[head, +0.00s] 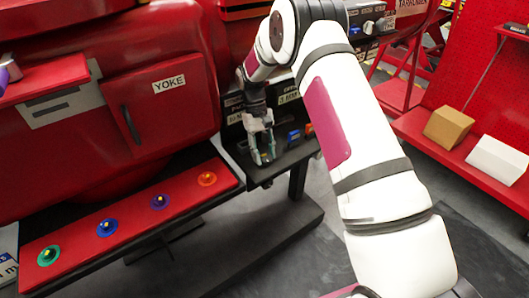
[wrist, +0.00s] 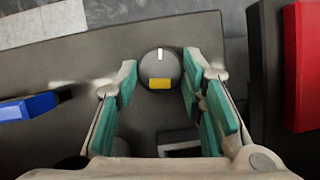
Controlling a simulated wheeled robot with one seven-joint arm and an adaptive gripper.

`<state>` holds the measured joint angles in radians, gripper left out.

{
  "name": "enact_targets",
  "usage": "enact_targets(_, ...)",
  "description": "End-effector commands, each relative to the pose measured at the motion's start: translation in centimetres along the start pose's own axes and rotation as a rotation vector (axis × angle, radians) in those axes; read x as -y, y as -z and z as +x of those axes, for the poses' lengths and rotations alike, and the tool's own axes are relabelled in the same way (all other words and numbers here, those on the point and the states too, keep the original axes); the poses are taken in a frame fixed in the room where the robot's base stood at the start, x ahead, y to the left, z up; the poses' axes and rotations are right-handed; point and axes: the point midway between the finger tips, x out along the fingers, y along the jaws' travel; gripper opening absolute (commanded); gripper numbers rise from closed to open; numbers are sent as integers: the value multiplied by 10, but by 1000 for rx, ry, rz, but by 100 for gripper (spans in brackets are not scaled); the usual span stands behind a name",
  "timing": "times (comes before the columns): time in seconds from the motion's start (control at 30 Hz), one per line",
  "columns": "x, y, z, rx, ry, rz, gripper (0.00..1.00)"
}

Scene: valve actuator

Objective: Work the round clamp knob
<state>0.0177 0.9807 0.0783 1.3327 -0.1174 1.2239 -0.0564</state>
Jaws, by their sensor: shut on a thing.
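The round clamp knob (wrist: 159,68) is a dark grey disc in the wrist view, with a white line at its far edge and a yellow patch at its near edge. My gripper (wrist: 160,80) points down at it, with teal finger pads on its left and right sides, shut on it. In the head view my gripper (head: 262,155) is low over a dark bench; the knob cannot be made out there.
The dark bench (wrist: 60,65) carries a blue part (wrist: 28,105) to the left in the wrist view; a red block (wrist: 306,65) is at the right. In the head view, a red ledge (head: 130,222) with several coloured knobs lies left, and a red cabinet marked YOKE (head: 170,105) stands behind.

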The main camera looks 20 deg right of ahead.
Motion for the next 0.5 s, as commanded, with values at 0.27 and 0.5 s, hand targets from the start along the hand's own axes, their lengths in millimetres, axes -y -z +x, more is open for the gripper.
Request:
enact_targets(0.27, 0, 0, 0, -1, -20, -45, 9)
enact_targets(0.5, 0, 0, 0, -2, -21, -48, 9)
